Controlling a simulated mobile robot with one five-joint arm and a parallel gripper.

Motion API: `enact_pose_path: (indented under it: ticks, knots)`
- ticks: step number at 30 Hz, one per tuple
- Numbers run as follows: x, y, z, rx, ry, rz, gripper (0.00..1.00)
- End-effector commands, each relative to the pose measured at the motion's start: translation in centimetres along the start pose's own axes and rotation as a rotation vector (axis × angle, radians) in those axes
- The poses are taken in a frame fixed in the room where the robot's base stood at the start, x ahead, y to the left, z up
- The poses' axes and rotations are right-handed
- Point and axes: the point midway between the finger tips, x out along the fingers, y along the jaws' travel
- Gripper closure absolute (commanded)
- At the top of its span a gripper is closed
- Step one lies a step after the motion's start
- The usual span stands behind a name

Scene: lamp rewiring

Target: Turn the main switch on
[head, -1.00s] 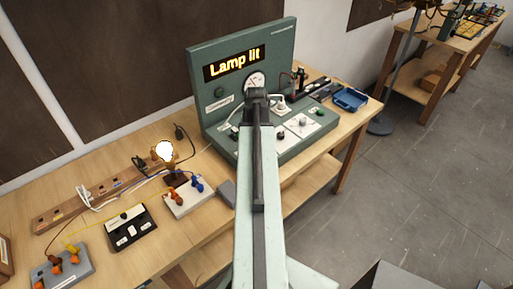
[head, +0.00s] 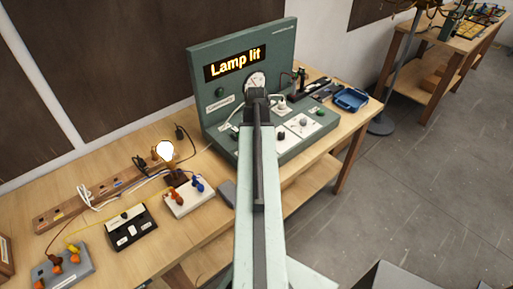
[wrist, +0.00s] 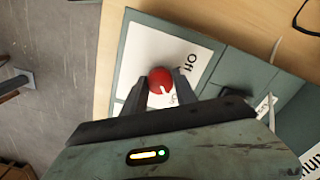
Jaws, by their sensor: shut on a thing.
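In the wrist view, a round red knob (wrist: 161,79) with a white mark sits on a white plate (wrist: 140,47) with the word "Off" beside it. I take this knob for the main switch. My gripper (wrist: 160,88) is shut on the red knob, one dark finger on each side. In the head view my arm reaches over the green console (head: 228,123), and the knob is hidden behind it. The console's display (head: 235,64) reads "Lamp lit", and the bulb (head: 165,150) on the bench glows white.
A white terminal block (head: 189,203), a black switch box (head: 134,232) and a grey block with orange plugs (head: 62,271) stand on the bench at left. A blue tray (head: 350,98) lies right of the console. Open floor lies to the right.

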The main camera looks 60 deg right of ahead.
Motion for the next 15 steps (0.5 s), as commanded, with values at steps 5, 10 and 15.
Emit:
enact_pose_path:
  ticks: [5, 10, 15]
  knots:
    - [0.05, 0.23, -0.02, 0.004, 0.0, 0.005, 1.0]
    - [0.05, 0.25, -0.02, 0.004, 0.0, 0.005, 0.61]
    - [0.03, 0.16, -0.01, 0.003, 0.0, 0.004, 0.45]
